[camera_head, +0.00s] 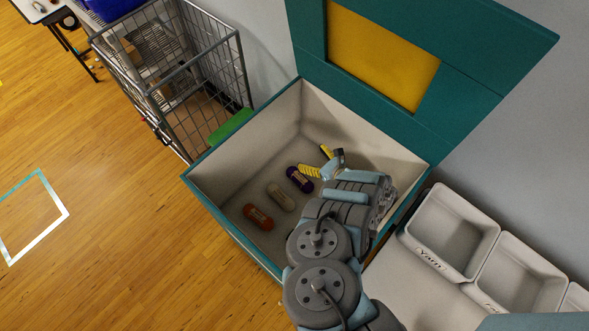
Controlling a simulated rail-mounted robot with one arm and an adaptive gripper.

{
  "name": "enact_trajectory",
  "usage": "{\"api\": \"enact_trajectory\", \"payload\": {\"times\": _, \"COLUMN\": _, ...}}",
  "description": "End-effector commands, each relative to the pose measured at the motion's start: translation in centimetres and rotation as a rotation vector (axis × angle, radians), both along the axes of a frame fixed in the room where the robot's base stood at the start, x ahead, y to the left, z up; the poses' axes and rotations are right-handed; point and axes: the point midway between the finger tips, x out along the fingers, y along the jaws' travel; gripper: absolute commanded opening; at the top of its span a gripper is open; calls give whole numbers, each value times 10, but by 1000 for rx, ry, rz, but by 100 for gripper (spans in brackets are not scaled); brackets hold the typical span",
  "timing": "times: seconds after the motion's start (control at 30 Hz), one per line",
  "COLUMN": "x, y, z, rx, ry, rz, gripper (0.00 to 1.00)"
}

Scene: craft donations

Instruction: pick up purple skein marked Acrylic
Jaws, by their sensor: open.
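A purple skein (299,179) with a pale label band lies on the floor of the teal-edged chest (238,170). The label is too small to read. My gripper (318,161) is open inside the chest, just right of and above the purple skein in the picture. Its fingers are yellow-tipped, and no thing is seen between them. I cannot tell its height above the skein. A beige skein (281,197) and an orange-red skein (258,217) lie in a row to the lower left of the purple one. My arm covers the right part of the chest.
The chest's teal lid (480,52) with a yellow panel stands open behind. White bins (452,232), one marked "YARN", sit at the right. A wire cart (170,75) stands behind left. The wood floor (100,150) at left is largely clear.

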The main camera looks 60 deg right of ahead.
Motion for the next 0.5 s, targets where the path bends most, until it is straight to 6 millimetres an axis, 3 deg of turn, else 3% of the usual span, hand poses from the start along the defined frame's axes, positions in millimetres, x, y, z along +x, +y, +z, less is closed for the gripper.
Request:
{"api": "enact_trajectory", "payload": {"times": 0.03, "x": 0, "y": 0, "z": -29, "rx": 0, "ry": 0, "rz": 0, "gripper": 89}}
{"api": "enact_trajectory", "payload": {"times": 0.5, "x": 0, "y": 0, "z": -151, "rx": -1, "ry": 1, "rz": 0, "gripper": 89}}
